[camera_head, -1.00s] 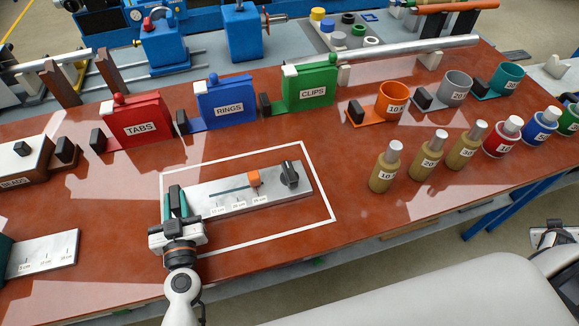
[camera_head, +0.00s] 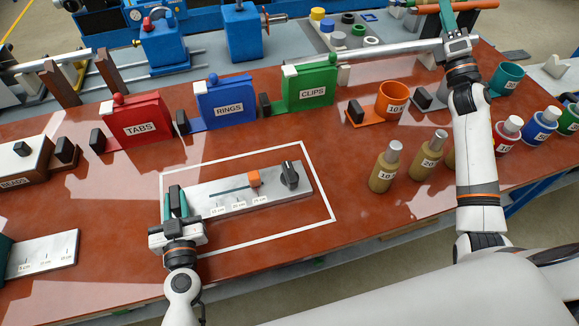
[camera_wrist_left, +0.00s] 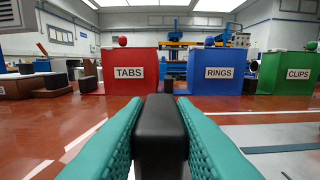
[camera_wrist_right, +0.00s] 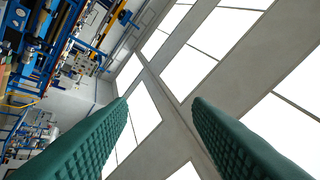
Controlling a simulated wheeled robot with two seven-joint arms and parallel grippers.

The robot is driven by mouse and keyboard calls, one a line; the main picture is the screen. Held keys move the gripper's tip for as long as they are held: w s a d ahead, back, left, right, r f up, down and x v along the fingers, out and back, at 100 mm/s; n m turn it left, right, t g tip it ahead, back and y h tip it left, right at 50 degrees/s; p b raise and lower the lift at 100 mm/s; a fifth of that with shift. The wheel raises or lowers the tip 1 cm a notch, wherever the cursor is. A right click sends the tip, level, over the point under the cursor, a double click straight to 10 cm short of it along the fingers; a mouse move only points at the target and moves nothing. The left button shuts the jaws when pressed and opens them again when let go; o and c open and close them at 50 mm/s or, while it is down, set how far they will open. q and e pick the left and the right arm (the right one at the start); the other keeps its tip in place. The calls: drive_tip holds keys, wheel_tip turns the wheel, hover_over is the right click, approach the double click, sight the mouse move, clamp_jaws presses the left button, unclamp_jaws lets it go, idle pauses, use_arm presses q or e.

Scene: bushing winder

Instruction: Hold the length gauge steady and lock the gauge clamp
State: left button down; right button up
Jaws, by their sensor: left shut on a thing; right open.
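The length gauge (camera_head: 225,198) is a flat silver plate with a slot and length labels, lying inside a white outlined rectangle. An orange slider (camera_head: 254,178) sits on its slot. The gauge clamp, a dark knob (camera_head: 289,173), stands at its right end. My left gripper (camera_head: 175,202) is at the gauge's left end, shut on a black block that is the gauge's handle (camera_wrist_left: 160,135); in the left wrist view the block fills the space between the green fingers. My right gripper (camera_head: 447,22) is raised at the upper right, far from the knob. In the right wrist view its fingers (camera_wrist_right: 160,135) are apart and empty.
Red TABS (camera_head: 140,121), blue RINGS (camera_head: 226,100) and green CLIPS (camera_head: 309,82) boxes stand behind the gauge. An orange cup (camera_head: 391,101) and brown bottles (camera_head: 385,167) stand to the right. Another gauge-like plate (camera_head: 43,254) lies at left. Table around the outline is mostly clear.

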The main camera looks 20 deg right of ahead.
drive_tip(key=w+a+r+n+g+y, duration=0.2)
drive_tip(key=a+r+n+g+y, duration=0.1)
drive_tip(key=a+n+y, duration=0.8)
drive_tip(key=w+a+r+n+g+y, duration=0.1)
drive_tip(key=a+r+n+g+y, duration=0.25)
drive_tip(key=a+n+y, duration=0.7)
drive_tip(key=s+a+f+n+g+h, duration=0.1)
drive_tip(key=s+a+f+n+g, duration=0.15)
drive_tip(key=a+n+g, duration=0.6)
drive_tip(key=s+a+f+n+g+h, duration=0.1)
drive_tip(key=s+a+f+n+g, duration=0.3)
drive_tip(key=a, duration=0.8)
drive_tip(key=n+g+h, duration=0.5)
drive_tip(key=n+h, duration=0.9)
drive_tip(key=h, duration=0.3)
hover_over(289, 171)
wheel_tip(289, 171, down, 16)
wheel_tip(289, 171, down, 12)
drive_tip(key=shift+r, duration=0.1)
